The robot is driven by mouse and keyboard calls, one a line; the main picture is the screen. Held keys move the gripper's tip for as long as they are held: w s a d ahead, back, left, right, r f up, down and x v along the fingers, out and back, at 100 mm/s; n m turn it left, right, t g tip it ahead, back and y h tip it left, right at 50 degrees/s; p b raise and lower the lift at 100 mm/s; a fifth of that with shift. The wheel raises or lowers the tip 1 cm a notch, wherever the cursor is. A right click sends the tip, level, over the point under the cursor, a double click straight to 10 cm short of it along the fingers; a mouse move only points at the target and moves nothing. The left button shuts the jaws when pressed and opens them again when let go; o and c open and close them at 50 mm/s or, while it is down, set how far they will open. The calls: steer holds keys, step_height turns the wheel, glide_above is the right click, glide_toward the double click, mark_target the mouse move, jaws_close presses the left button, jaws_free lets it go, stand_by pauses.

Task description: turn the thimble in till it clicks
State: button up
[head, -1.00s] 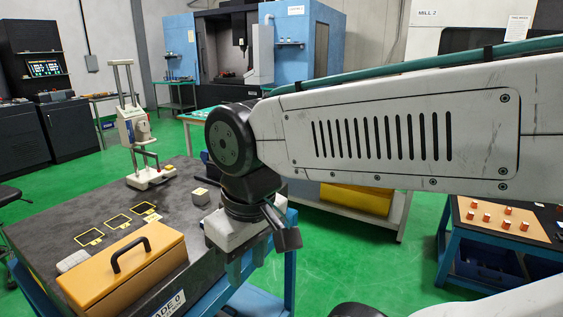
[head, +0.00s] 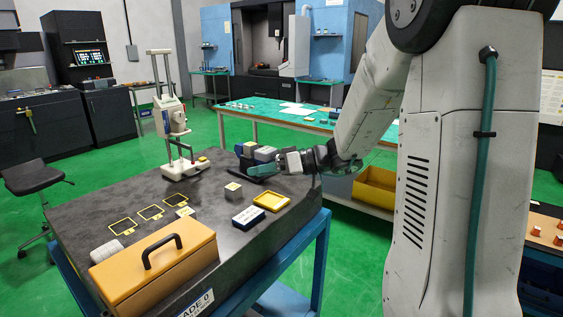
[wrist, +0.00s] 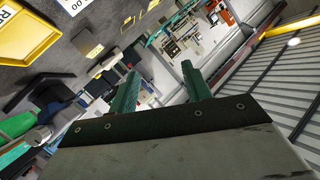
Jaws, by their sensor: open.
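I cannot make out a thimble for certain in either view. My gripper (head: 264,170) is over the back right part of the dark granite plate (head: 110,196), pointing left in the head view. In the wrist view its two green fingers (wrist: 160,88) are wide apart with nothing between them. Dark and grey blocks (head: 246,152) stand right behind the fingers in the head view; whether they touch cannot be told. A white measuring stand (head: 171,118) with two uprights stands upright at the plate's back left.
A yellow tray (head: 271,201), a blue-and-white box (head: 248,217) and a small pale cube (head: 233,190) lie on the plate. A yellow case (head: 160,262) with a black handle is at the front. Yellow outlines (head: 150,212) mark a bare stretch. A green-topped table (head: 290,117) stands behind.

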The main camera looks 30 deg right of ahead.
steer(key=w+d+f+m+t+h, duration=0.1)
steer(key=w+d+f+t, duration=0.1)
steer(key=d, duration=0.4)
steer(key=w+d+f+t+h, duration=0.2)
steer(key=w+d+t, duration=0.1)
steer(key=d, duration=0.2)
steer(key=m+t+h, duration=0.1)
steer(key=t+h, duration=0.1)
steer(key=h, duration=0.1)
glide_toward(277, 158)
steer(key=shift+w+d+f, duration=0.25)
steer(key=shift+d+f, duration=0.25)
steer(key=shift+f, duration=0.1)
steer(key=shift+w+t, duration=0.3)
steer(key=shift+w, duration=0.05)
steer(key=x, duration=0.7)
steer(key=c, duration=1)
